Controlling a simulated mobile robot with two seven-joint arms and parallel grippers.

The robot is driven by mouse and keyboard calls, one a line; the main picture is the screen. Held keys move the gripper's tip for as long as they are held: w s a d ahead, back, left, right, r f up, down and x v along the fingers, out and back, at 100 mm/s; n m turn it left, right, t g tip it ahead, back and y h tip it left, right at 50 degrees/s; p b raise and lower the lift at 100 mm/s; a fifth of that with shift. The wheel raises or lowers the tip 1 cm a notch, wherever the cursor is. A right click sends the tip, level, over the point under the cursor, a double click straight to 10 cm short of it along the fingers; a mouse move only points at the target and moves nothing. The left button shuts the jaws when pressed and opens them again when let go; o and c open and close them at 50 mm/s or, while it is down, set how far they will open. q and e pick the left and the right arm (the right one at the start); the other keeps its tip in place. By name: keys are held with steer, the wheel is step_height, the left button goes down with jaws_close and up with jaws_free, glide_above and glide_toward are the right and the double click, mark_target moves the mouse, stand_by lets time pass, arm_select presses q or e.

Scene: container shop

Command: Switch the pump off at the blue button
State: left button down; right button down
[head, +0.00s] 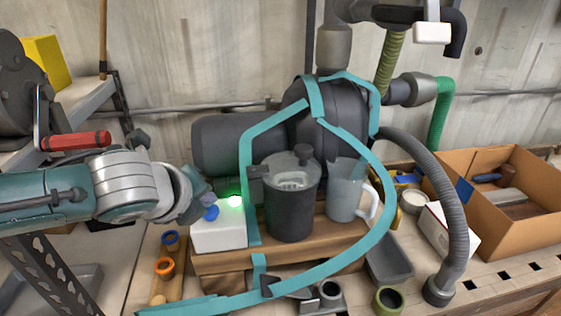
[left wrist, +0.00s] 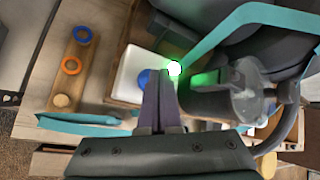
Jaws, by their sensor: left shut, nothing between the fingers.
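The blue button (head: 211,213) sits on a white box (head: 220,238) at the left end of a wooden base. A green lamp (head: 235,201) on the box glows. The dark grey pump (head: 238,140) stands behind it. My left gripper (head: 196,208) is shut and empty, with its tips right by the button on its left side. In the left wrist view the closed fingers (left wrist: 158,82) partly cover the blue button (left wrist: 144,78), and the green lamp (left wrist: 174,68) is lit. I cannot tell whether the tips touch the button. My right gripper is not in view.
A dark lidded canister (head: 291,205) and a clear jug (head: 345,192) stand right of the box. A teal band (head: 385,200) loops around them. A cardboard box (head: 510,225) stands at the right.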

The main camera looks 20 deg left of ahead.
mark_target(208, 214)
arm_select(q)
steer(key=shift+f, duration=0.15)
stand_by(0.3)
steer(key=shift+f, duration=0.35)
steer(key=shift+b, duration=0.3)
steer(key=shift+r+p, duration=0.5)
steer(key=shift+p, duration=0.2)
step_height(208, 214, up, 6)
steer(key=p, duration=0.6)
steer(key=shift+r+p, duration=0.1)
steer(key=shift+p, duration=0.25)
stand_by(0.9)
